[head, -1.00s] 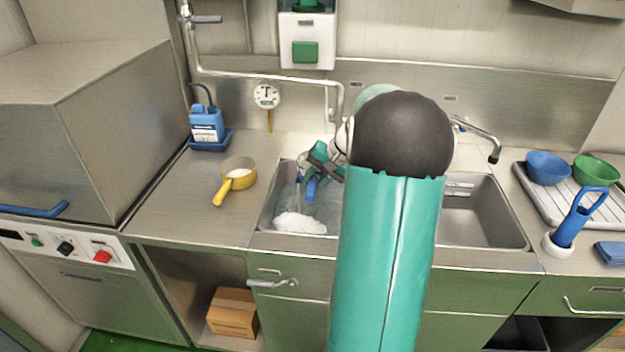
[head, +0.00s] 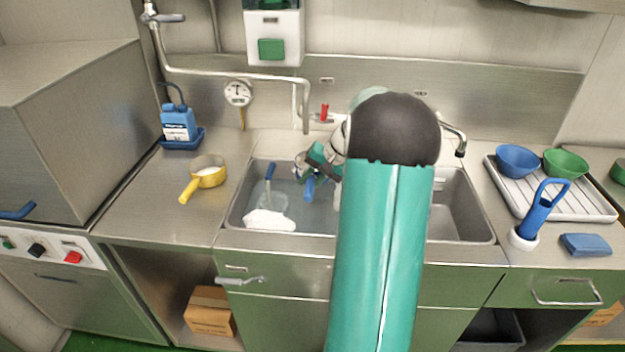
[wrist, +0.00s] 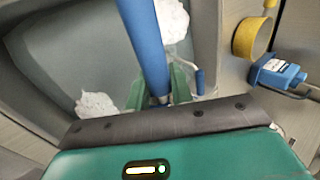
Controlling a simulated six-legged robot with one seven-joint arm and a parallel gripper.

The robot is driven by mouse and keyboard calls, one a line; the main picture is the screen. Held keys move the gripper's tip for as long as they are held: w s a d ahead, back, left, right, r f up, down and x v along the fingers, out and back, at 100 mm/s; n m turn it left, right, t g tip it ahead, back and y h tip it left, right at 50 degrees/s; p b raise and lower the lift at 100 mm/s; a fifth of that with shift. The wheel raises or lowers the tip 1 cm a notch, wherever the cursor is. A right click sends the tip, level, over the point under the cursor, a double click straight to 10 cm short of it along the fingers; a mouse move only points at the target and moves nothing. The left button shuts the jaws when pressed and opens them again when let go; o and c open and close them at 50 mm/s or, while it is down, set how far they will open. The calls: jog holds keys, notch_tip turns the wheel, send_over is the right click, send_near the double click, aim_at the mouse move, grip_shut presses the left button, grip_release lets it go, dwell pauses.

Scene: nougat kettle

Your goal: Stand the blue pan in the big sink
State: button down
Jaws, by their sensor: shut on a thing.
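My gripper (head: 314,174) is shut on a long blue handle-like part, which I take for the blue pan (head: 309,189). The held part also crosses the wrist view (wrist: 143,40) between the green fingers. The wide bowl of the pan is not visible. The gripper is over the left sink basin (head: 312,221), which holds water and white foam. My arm covers the middle of the sinks, so their divider and the basins' full sizes are hidden. I cannot tell whether the held part touches the sink floor.
A yellow pan (head: 207,177) and a blue bottle (head: 178,124) stand on the left counter. A rack (head: 580,200) with blue and green bowls stands at right. A faucet (head: 455,135) rises behind the right basin.

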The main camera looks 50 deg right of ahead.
jog(key=shift+w+d+f, duration=0.1)
jog(key=shift+d+f, duration=0.2)
jog(key=shift+f, duration=0.05)
jog(key=shift+a+f, duration=0.25)
jog(key=shift+f, duration=0.2)
jog(key=shift+d+f, duration=0.1)
jog(key=shift+f, duration=8.7)
jog(key=shift+f, duration=0.45)
jog(key=c, duration=1.1)
grip_release()
jog(key=shift+c, duration=0.2)
